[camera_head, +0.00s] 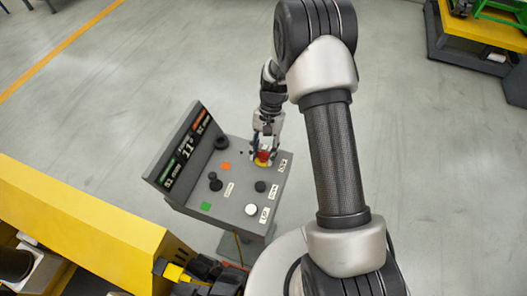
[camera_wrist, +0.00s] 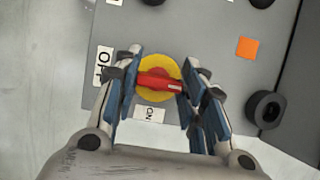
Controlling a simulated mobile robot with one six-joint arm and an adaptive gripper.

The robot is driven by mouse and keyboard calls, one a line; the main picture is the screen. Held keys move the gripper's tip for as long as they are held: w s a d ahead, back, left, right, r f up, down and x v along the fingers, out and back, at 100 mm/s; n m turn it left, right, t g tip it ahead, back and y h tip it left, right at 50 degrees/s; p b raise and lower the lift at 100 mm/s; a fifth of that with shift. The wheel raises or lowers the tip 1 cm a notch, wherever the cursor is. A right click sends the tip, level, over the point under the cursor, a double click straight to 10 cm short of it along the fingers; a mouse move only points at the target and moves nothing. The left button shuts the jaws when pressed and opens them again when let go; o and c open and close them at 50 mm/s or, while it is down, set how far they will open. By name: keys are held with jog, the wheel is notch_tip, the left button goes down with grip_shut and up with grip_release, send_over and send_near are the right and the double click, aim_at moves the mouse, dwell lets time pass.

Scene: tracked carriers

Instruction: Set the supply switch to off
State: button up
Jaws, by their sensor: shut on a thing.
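The supply switch is a red bar handle (camera_wrist: 158,81) on a round yellow plate (camera_wrist: 153,63), on the grey console. In the wrist view the handle lies nearly level, its right end slightly lower and carrying a small white mark. An OFF label (camera_wrist: 103,66) is to its left and an ON label (camera_wrist: 150,115) is below it. My gripper (camera_wrist: 156,84) is shut on the handle, with a blue-padded finger at each end. In the head view the switch (camera_head: 263,156) sits at the console's far edge, partly hidden under my gripper (camera_head: 265,148).
A yellow carrier (camera_head: 80,215) stands at the lower left. Open floor lies beyond the console.

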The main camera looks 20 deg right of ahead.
jog(key=o, duration=1.1)
jog(key=shift+c, duration=0.2)
jog(key=v, duration=1.2)
